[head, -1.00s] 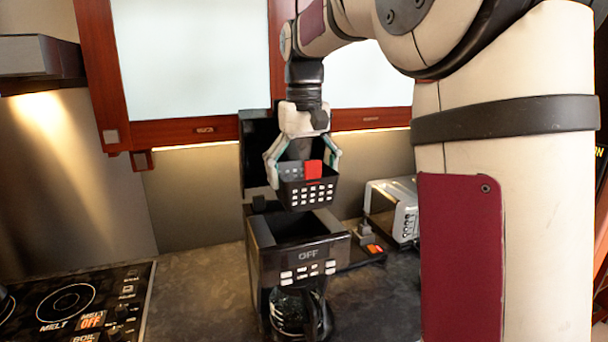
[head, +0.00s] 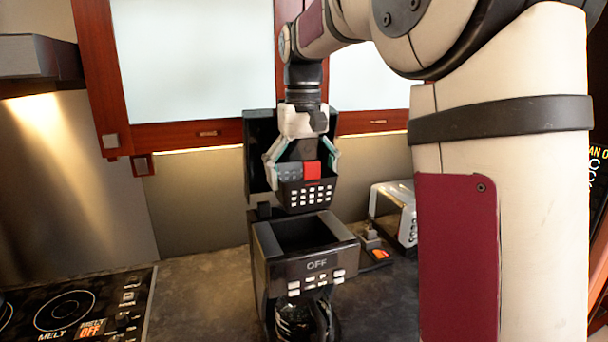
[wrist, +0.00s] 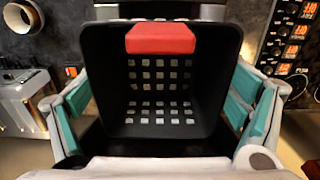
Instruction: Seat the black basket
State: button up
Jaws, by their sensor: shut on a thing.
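The black basket (head: 308,197) has a grid of small square holes and a red tab on its rim. My gripper (head: 302,168) points down and is shut on the basket, its fingers on either side. In the wrist view the basket (wrist: 160,125) fills the space between the teal finger pads, and I look down into its empty inside. The basket hangs upright above the coffee maker (head: 312,268), with a gap beneath it.
A silver toaster (head: 394,212) stands right of the coffee maker, with a small dark item with an orange part (head: 374,252) between them. A black cooktop (head: 75,312) lies at lower left. Red-framed cabinets (head: 200,60) hang behind my arm.

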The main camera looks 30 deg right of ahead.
aim_at(303, 202)
jog(key=shift+f, duration=2.9)
jog(key=shift+f, duration=2.9)
dwell(0.5)
jog(key=o, duration=0.9)
jog(key=shift+o, duration=0.2)
notch_tip(303, 202, up, 12)
jog(key=shift+s+f, duration=0.1)
